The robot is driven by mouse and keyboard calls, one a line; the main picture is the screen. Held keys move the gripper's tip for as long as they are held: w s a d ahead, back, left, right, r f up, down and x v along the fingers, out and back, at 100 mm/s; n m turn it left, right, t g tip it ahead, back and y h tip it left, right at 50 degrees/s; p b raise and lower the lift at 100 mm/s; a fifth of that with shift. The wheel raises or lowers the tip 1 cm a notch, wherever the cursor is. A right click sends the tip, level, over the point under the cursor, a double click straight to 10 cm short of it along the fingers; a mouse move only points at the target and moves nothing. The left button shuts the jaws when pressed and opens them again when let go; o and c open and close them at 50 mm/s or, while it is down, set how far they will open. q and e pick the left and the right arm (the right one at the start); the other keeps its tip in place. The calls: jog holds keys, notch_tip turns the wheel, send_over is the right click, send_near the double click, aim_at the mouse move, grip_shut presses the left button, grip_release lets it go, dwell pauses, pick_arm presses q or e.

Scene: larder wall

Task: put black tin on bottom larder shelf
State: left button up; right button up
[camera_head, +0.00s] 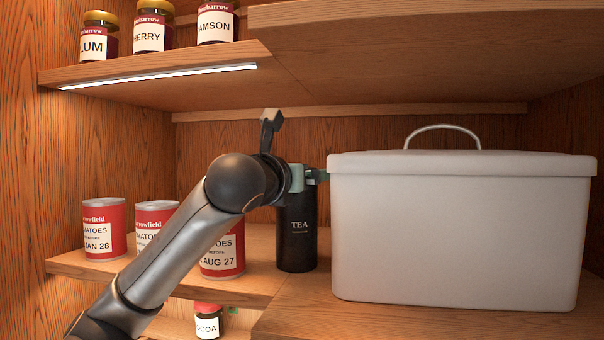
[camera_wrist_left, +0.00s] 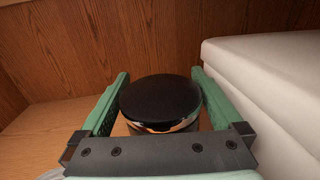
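The black tin (camera_head: 298,235), labelled TEA, stands upright on the middle shelf board, just left of a white bin. Its round black lid (camera_wrist_left: 160,100) shows in the left wrist view. My left gripper (camera_head: 312,176) is at the top of the tin, with one green finger on each side of it. In the left wrist view the gripper (camera_wrist_left: 160,95) looks open, with slim gaps beside the tin. A lower shelf (camera_head: 175,327) shows in part at the bottom of the head view; whether it is the lowest cannot be told. My right gripper is out of view.
The white lidded bin (camera_head: 455,235) stands close to the right gripper finger. Red tomato tins (camera_head: 103,229) stand to the left, partly behind my arm. A cocoa jar (camera_head: 208,321) is on the lower shelf. Jam jars (camera_head: 153,28) stand on the shelf above.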

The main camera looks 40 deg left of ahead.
pick_arm(q)
jog(key=shift+r, duration=0.15)
jog(key=shift+s+d, duration=0.15)
jog(key=shift+s, duration=0.15)
jog(key=v, duration=1.1)
jog(key=shift+s+b, duration=0.15)
jog(key=shift+b, duration=0.25)
jog(key=shift+d, duration=0.1)
